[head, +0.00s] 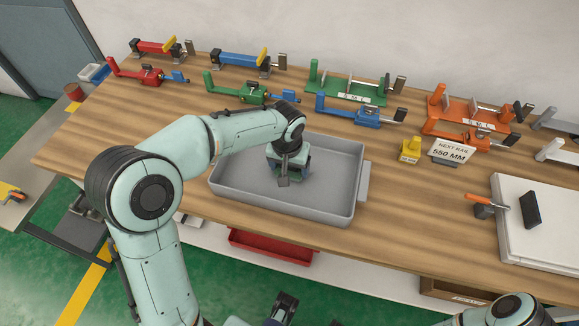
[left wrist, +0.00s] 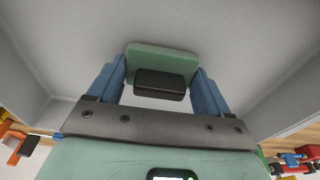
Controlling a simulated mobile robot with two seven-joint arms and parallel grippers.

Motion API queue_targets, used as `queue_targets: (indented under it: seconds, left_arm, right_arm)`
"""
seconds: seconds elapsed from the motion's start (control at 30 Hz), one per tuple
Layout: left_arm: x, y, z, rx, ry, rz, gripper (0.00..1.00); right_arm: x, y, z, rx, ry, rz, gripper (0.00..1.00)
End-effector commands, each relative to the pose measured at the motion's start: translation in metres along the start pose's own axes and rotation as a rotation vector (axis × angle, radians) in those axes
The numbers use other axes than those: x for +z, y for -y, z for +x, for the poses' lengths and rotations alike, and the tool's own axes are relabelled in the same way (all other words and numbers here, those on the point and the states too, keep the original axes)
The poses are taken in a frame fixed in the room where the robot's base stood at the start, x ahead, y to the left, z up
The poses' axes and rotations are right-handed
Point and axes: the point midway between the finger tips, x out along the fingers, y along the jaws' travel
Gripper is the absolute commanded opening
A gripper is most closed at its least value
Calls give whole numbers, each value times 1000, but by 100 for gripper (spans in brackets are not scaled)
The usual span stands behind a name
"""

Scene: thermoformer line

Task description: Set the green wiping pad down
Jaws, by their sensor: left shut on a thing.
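The green wiping pad (left wrist: 160,56) has a dark block-shaped grip (left wrist: 160,84) and sits between the blue fingers of my left gripper in the left wrist view. My left gripper (left wrist: 160,88) is shut on the grip. In the head view my left gripper (head: 291,170) points down inside the large grey tray (head: 340,216), near its middle. The wrist hides most of the pad there. I cannot tell whether the pad touches the tray floor. A dark part low in the head view looks like my right gripper (head: 285,307), partly cut off; its fingers are unclear.
Red, blue, green and orange clamp fixtures stand along the back of the wooden table (head: 420,230). A yellow block (head: 410,150) and a "NEXT RAIL 550 MM" sign (head: 453,151) stand right of the tray. A white board (head: 545,235) lies far right. The tray looks otherwise empty.

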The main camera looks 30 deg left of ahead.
Motion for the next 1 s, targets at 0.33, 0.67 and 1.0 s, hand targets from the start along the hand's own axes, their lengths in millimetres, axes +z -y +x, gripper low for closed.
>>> queue_targets:
  seconds: [0.33, 0.67, 1.0]
  left_arm:
    - [1, 0, 5, 0, 0, 0, 50]
    - [1, 0, 8, -1, 1, -1, 100]
    - [0, 0, -21, 1, -4, -1, 100]
  right_arm:
    - [-1, 0, 1, -1, -2, 0, 47]
    - [-2, 0, 2, -1, -5, -1, 47]
    - [1, 1, -3, 0, 3, 0, 47]
